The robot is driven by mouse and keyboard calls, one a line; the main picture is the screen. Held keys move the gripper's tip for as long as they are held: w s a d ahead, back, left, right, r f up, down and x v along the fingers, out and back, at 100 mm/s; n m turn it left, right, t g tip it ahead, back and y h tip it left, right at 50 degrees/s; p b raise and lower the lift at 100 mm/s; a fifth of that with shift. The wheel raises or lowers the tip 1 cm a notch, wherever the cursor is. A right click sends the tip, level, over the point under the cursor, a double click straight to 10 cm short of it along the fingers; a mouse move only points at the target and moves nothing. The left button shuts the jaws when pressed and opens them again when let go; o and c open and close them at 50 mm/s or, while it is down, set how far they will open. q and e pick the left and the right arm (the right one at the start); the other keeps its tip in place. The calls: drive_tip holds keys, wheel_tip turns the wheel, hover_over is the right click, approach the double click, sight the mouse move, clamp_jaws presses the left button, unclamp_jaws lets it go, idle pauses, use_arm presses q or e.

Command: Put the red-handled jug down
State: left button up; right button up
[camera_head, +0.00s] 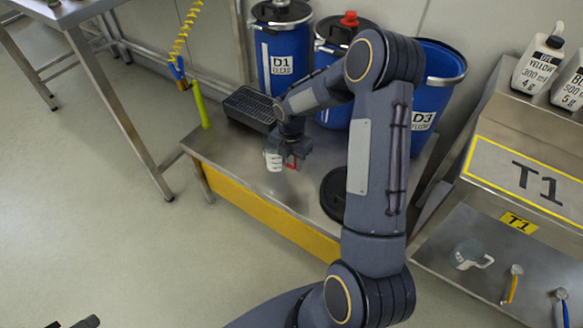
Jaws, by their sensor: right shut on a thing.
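The red-handled jug (273,160) is a small pale, clear vessel with white markings. Its red handle (293,162) shows at its right side. My right gripper (291,152) is shut on the jug, over the low steel bench (240,158) with the yellow front. The jug looks upright. I cannot tell whether its base touches the bench top. The gripper and wrist hide part of the handle. Dark parts at the bottom left edge (86,322) look like the tip of my left gripper, mostly out of frame.
A black grate (249,108) and a black round lid (333,190) lie on the bench. Another jug (470,255) stands on the T1 shelf at right. A bare strip of bench lies at front left.

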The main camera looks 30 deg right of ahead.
drive_tip(key=shift+w+d+f+b, duration=0.15)
drive_tip(key=shift+f+b, duration=0.15)
drive_tip(key=shift+f, duration=0.65)
drive_tip(key=shift+w+d+f+b, duration=0.1)
drive_tip(key=shift+f+b, duration=0.15)
drive_tip(key=shift+f, duration=0.7)
drive_tip(key=shift+f, duration=0.2)
drive_tip(key=o, duration=1.2)
